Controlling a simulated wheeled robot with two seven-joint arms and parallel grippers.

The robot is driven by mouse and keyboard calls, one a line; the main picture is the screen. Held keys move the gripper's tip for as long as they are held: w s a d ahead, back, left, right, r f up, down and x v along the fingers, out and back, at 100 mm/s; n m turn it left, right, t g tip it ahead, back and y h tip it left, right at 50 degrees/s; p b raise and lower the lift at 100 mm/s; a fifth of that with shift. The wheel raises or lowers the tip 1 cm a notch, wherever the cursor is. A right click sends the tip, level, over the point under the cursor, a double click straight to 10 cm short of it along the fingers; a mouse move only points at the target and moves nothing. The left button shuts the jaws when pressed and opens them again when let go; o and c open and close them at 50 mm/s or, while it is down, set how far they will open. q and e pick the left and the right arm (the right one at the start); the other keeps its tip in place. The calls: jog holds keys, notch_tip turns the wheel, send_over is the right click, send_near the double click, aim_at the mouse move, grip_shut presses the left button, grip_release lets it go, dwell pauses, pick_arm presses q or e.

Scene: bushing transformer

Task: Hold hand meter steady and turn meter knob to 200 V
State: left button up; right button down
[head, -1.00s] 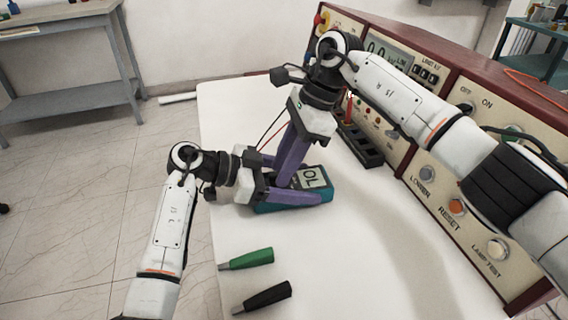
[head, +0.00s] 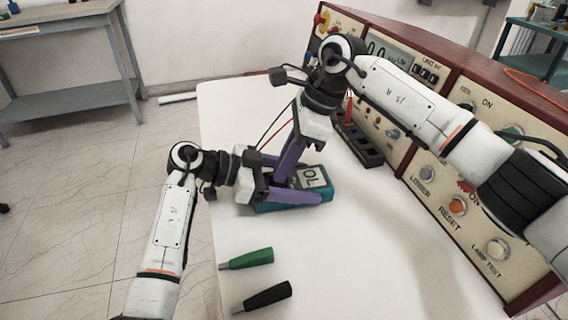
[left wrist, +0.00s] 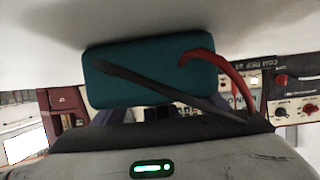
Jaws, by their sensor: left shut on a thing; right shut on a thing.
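The hand meter (head: 315,178) is a teal box with a grey display reading "OL", lying on the white table; its teal end also shows in the left wrist view (left wrist: 140,75). My left gripper (head: 296,194) comes in from the left, its purple fingers shut on the meter's sides. My right gripper (head: 282,174) reaches down from above, its purple fingers shut at the meter's face near the knob area. The knob itself is hidden by the fingers, so its setting cannot be read. A red lead (left wrist: 205,60) and a black lead (left wrist: 150,82) cross the meter's end.
A green-handled tool (head: 250,258) and a black-handled tool (head: 264,296) lie on the table (head: 360,270) in front. A control panel (head: 440,190) with buttons and displays runs along the right. A dark terminal block (head: 360,146) stands before it. The table's front right is clear.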

jog(key=m, duration=0.2)
jog(key=m+t, duration=0.1)
jog(key=m, duration=0.1)
jog(key=m+t, duration=0.1)
jog(key=m, duration=0.1)
jog(key=shift+s+m+h, duration=0.3)
jog(key=shift+t, duration=0.3)
jog(key=c, duration=1.8)
grip_release()
jog(key=v, duration=1.2)
